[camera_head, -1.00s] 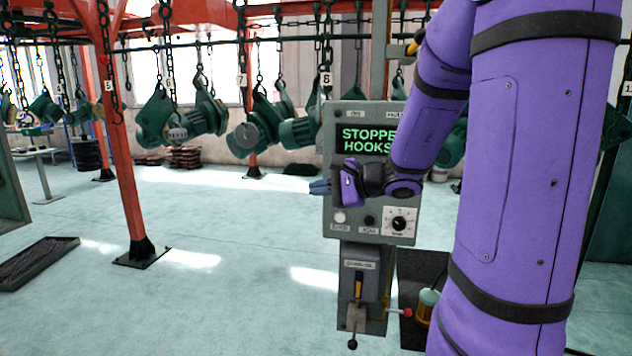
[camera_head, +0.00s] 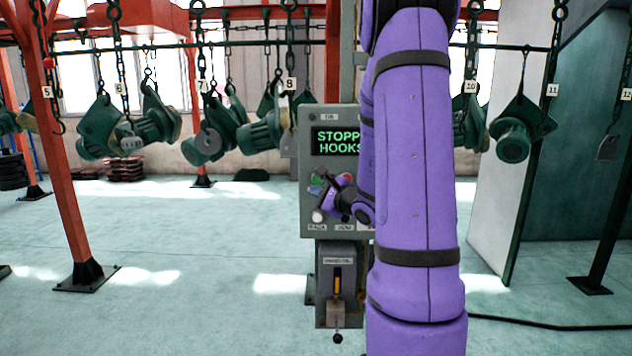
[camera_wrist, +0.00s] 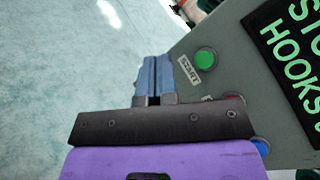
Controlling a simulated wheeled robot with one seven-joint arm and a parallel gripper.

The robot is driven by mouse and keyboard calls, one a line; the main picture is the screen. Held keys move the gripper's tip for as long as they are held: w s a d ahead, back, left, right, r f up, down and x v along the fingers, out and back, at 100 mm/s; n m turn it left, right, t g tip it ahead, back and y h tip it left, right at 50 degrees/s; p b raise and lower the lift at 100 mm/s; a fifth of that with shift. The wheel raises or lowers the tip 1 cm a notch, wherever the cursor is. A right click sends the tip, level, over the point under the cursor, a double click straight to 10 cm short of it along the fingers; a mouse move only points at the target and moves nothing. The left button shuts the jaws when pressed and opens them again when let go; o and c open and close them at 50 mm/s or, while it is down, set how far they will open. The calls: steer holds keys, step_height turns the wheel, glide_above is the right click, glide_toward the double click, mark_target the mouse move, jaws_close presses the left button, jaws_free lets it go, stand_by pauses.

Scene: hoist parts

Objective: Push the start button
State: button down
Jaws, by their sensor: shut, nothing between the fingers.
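The control panel (camera_head: 308,212) stands in front of me, its screen (camera_head: 336,141) partly covered by my arm and showing green "STOPP… HOOKS" text. The green start button (camera_wrist: 205,61), with a START label beside it, shows uncovered in the wrist view; in the head view the green button (camera_head: 318,178) is just above my fingertips. My gripper (camera_head: 315,189) is shut and empty at the panel's left side. In the wrist view my blue fingers (camera_wrist: 157,62) lie left of the button, apart from it in the picture; their depth to the panel is hard to tell.
A lever box (camera_head: 328,262) stands below.

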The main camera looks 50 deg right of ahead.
mark_target(318, 181)
steer(key=shift+w+d, duration=1.45)
steer(key=shift+d, duration=0.25)
steer(key=shift+w+d, duration=1.4)
steer(key=shift+d, duration=0.25)
steer(key=shift+w+d, duration=0.1)
steer(key=shift+w+d, duration=0.15)
steer(key=shift+d, duration=0.1)
